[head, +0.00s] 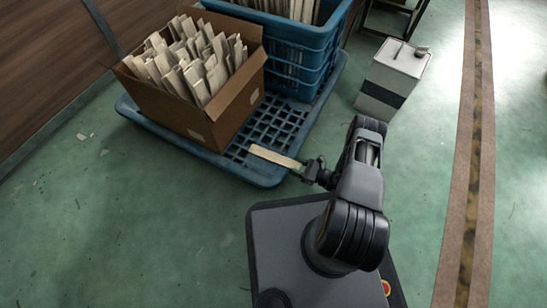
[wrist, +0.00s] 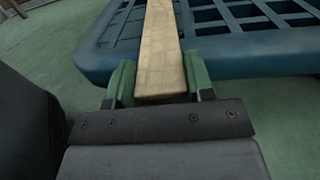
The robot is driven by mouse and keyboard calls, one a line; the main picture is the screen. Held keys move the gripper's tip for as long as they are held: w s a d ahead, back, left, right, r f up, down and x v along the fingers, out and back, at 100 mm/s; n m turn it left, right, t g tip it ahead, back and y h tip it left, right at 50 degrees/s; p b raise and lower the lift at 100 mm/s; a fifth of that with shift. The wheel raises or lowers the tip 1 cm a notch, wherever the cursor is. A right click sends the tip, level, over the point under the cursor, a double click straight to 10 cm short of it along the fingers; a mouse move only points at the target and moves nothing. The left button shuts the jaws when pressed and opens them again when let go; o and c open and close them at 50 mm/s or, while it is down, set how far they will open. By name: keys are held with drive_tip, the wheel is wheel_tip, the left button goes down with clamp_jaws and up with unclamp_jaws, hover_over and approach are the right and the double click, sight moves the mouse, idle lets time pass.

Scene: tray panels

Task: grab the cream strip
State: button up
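The cream strip (head: 274,157) is a flat, pale wooden-looking piece. In the head view it reaches left from my gripper (head: 309,170) over the near right corner of the blue pallet. In the wrist view the strip (wrist: 160,50) runs straight away from me. Its near end sits between the two green fingers of my gripper (wrist: 160,83), and both fingers appear to touch its edges. My gripper looks shut on the strip. I cannot tell whether the strip touches the pallet beneath it.
A cardboard box (head: 225,122) full of cream strips stands on the blue pallet (head: 262,175). A blue crate (head: 300,50) with more pieces stands behind it. A white container (head: 395,75) stands on the floor at right. The green floor (head: 130,220) at left is mostly clear.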

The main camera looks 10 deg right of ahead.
drive_tip(key=c, duration=0.4)
